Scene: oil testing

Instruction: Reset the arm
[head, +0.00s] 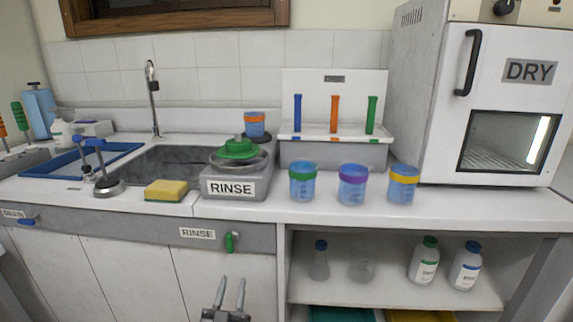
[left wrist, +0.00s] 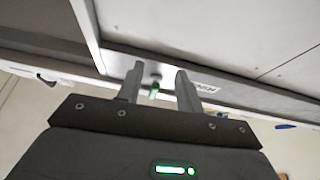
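My left gripper (head: 231,292) shows at the bottom of the head view, in front of the cabinet doors and below the counter edge. Its two fingers are apart with nothing between them. In the left wrist view the open fingers (left wrist: 158,85) point toward the counter front, where a green knob (left wrist: 155,87) shows beyond them. In the head view this green knob (head: 231,242) sits beside a RINSE label, above the gripper and apart from it. My right gripper is in neither view.
The counter holds a RINSE unit (head: 234,182), a yellow sponge (head: 166,191), and cups with green (head: 302,184), purple (head: 352,187) and yellow (head: 402,186) bands. A DRY oven (head: 510,110) stands at right. Bottles (head: 424,262) stand on the shelf below.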

